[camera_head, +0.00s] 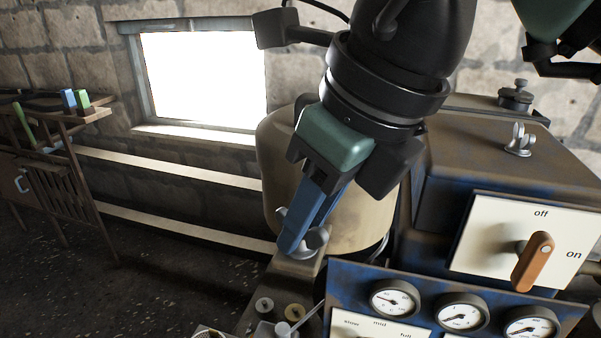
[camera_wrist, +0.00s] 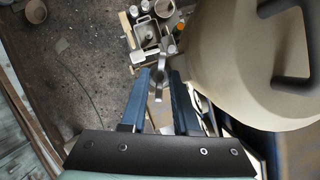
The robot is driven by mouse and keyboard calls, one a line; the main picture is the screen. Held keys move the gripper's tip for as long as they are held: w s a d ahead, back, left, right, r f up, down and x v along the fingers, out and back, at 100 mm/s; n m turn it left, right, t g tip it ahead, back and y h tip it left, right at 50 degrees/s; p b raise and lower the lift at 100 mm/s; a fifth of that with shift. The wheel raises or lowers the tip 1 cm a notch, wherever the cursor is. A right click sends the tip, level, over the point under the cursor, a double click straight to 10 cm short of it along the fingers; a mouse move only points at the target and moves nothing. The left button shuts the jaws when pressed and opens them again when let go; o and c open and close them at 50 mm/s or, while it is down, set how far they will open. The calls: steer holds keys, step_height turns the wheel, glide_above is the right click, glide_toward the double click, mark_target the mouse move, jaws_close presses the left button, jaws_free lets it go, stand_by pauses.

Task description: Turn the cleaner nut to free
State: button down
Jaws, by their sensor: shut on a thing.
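The cleaner nut appears to be the silver wing nut (camera_head: 313,240) low beside the beige tank, at the tips of my gripper (camera_head: 292,238). My gripper points down at it with its blue fingers shut on the nut, one wing showing to each side. In the wrist view the nut (camera_wrist: 157,84) shows as a grey piece between the two fingertips (camera_wrist: 160,76). The fingers hide part of the nut, and its thread cannot be seen.
The beige tank (camera_head: 268,150) stands close behind my gripper. The blue engine panel has an on/off lever (camera_head: 533,262) and several gauges. Another wing nut (camera_head: 519,140) sits on the engine's top. Small parts (camera_head: 265,306) lie below my gripper. A wooden rack (camera_head: 50,170) stands far left.

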steer(key=shift+w+n+g+y+p, duration=0.1)
steer(key=shift+n+g+y+p, duration=0.25)
steer(key=shift+n, duration=0.75)
steer(key=shift+n+g+y+p, duration=0.15)
steer(key=shift+n+g+p, duration=0.25)
steer(key=shift+n, duration=0.7)
steer(key=c, duration=0.7)
jaws_free()
steer(key=shift+d, duration=0.1)
steer(key=shift+o, duration=0.2)
